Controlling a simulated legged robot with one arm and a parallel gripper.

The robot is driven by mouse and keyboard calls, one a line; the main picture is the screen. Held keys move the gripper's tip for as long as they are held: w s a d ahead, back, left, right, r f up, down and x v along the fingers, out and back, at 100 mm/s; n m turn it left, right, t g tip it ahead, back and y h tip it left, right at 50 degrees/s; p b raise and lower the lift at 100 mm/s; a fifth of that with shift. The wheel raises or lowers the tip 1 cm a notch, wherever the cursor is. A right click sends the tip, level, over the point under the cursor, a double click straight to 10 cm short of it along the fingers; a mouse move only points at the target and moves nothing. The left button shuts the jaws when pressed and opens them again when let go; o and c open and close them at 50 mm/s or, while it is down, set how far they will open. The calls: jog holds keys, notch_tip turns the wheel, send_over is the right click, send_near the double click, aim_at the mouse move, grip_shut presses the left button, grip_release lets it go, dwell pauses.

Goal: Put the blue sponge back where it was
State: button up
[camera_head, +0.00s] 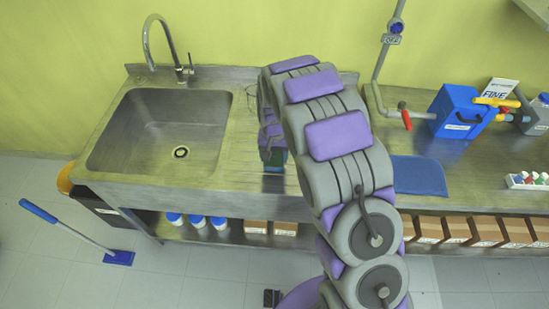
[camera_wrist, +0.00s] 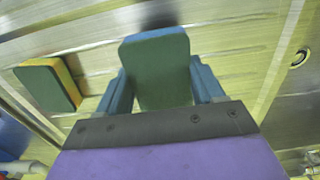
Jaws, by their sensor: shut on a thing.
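The blue sponge (camera_wrist: 160,72) has a dark green face and a blue edge. In the wrist view it stands between the two blue fingers of my gripper (camera_wrist: 162,88), which is shut on it. In the head view a small green and blue part of the sponge (camera_head: 275,162) shows below my gripper (camera_head: 269,150), over the ribbed drainboard (camera_head: 243,171) right of the sink. My arm hides much of that area. I cannot tell whether the sponge touches the surface.
A yellow sponge with a green face (camera_wrist: 48,86) lies on the drainboard, left of the held one. The metal sink (camera_head: 130,140) with its faucet (camera_head: 150,40) is on the left. A blue mat (camera_head: 418,177) and a blue container (camera_head: 456,112) are on the right.

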aim_at(280, 153)
jog(key=shift+w+a+f, duration=0.1)
jog(key=shift+w, duration=0.25)
jog(key=shift+w+d, duration=0.25)
jog(key=shift+d, duration=0.2)
jog(key=f, duration=0.1)
jog(key=d+f, duration=0.1)
jog(key=f, duration=0.1)
jog(key=shift+d+b, duration=0.1)
jog(key=shift+b, duration=0.25)
jog(key=shift+f, duration=0.2)
jog(key=shift+a, duration=0.9)
jog(key=o, duration=0.7)
jog(key=shift+c, duration=0.2)
jog(key=o, duration=0.3)
jog(key=shift+d, duration=0.4)
jog(key=shift+o, duration=0.2)
jog(key=shift+d, duration=0.3)
